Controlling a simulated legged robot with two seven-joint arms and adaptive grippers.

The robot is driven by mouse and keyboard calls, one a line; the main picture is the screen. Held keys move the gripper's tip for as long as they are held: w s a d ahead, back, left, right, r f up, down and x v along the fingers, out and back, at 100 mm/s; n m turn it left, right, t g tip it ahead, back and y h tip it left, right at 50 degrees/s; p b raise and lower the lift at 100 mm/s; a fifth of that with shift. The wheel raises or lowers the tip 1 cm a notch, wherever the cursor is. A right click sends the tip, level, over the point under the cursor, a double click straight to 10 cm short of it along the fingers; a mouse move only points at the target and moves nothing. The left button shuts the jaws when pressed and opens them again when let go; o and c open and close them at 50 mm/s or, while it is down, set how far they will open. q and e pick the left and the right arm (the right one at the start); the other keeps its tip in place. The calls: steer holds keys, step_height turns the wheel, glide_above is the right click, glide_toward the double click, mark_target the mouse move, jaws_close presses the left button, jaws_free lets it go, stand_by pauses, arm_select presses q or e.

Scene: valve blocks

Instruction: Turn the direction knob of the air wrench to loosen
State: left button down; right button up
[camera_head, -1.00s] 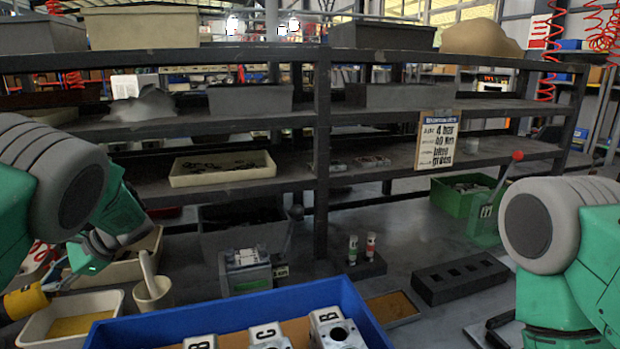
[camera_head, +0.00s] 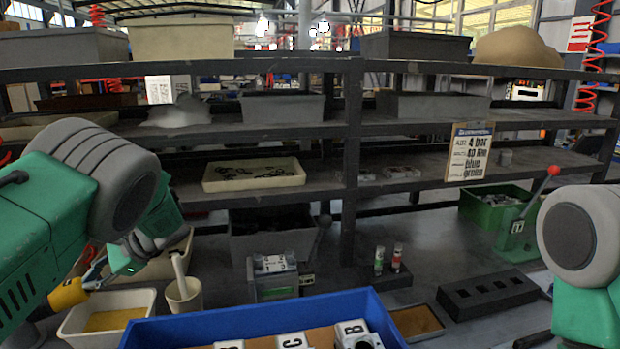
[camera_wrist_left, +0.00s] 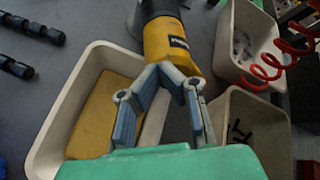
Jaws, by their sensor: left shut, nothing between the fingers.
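The air wrench shows as a yellow body with a dark end in the left wrist view (camera_wrist_left: 168,45); its yellow part is also at the lower left of the head view (camera_head: 68,293). My left gripper (camera_head: 98,274) is right at the wrench in the head view. In the left wrist view its fingertips (camera_wrist_left: 166,72) come together at the near end of the yellow body, with nothing between them. I cannot tell whether they touch it. The direction knob cannot be made out. My right arm is at the right edge; its gripper is not in view.
A cream tray with a yellow pad (camera_head: 70,322) lies below the wrench. A mortar with a pestle (camera_head: 185,297) stands to its right, then a blue crate (camera_head: 260,318) with lettered valve blocks. Bins (camera_wrist_left: 245,35) lie right of the wrench in the wrist view. A shelf (camera_head: 353,150) stands behind.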

arm_select(q)
steer(key=w+d, duration=0.2)
steer(key=d, duration=0.1)
steer(key=w+d+b, duration=0.1)
steer(key=shift+w+d+r, duration=0.15)
steer(key=shift+d+r, duration=0.15)
steer(key=shift+r, duration=0.1)
